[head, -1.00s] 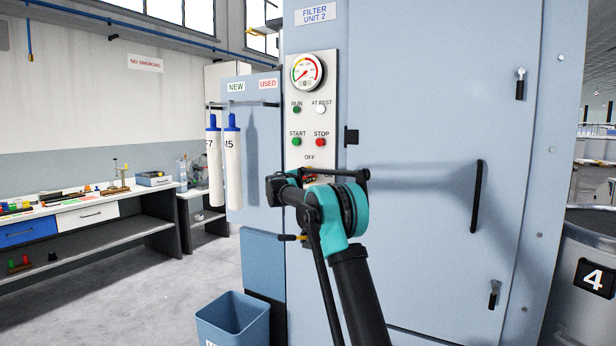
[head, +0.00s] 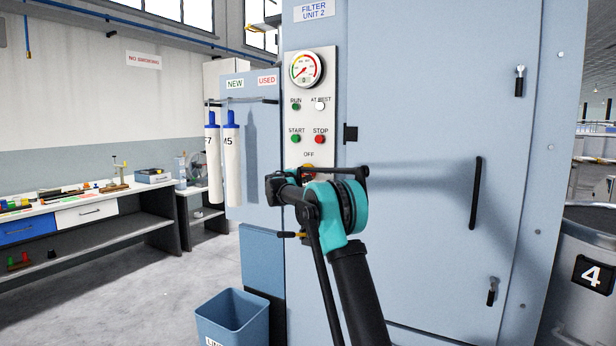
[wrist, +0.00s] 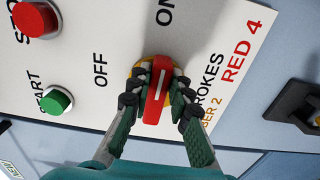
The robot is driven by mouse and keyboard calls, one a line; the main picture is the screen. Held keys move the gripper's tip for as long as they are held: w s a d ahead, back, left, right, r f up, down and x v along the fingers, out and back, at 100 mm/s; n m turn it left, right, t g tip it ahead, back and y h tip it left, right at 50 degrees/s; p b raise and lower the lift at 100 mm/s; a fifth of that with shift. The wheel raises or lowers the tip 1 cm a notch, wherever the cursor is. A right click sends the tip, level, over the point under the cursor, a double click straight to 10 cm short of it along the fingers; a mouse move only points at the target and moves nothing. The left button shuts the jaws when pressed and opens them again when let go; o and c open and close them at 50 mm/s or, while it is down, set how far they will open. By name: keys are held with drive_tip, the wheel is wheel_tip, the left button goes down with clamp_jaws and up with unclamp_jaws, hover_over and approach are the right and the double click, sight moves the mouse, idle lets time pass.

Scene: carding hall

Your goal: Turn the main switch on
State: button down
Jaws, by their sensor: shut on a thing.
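The main switch (wrist: 157,88) has a red handle with a white line, on a round yellow plate. In the wrist view my gripper (wrist: 158,94) is shut on this handle, one finger on each side. The handle's white line points towards the ON label (wrist: 165,12); the OFF label (wrist: 100,68) is off to its side. In the head view only a bit of the switch (head: 309,167) shows below OFF, and my wrist hides most of it and the fingers.
The green START button (wrist: 56,100) and red STOP button (wrist: 36,20) are close to the switch. A gauge (head: 305,69) is higher on the panel. A black door handle (head: 476,193) is on the right. A blue bin (head: 232,318) stands on the floor below.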

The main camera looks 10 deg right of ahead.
drive_tip(key=shift+f, duration=0.1)
drive_tip(key=c, duration=1.4)
unclamp_jaws()
drive_tip(key=v, duration=1.2)
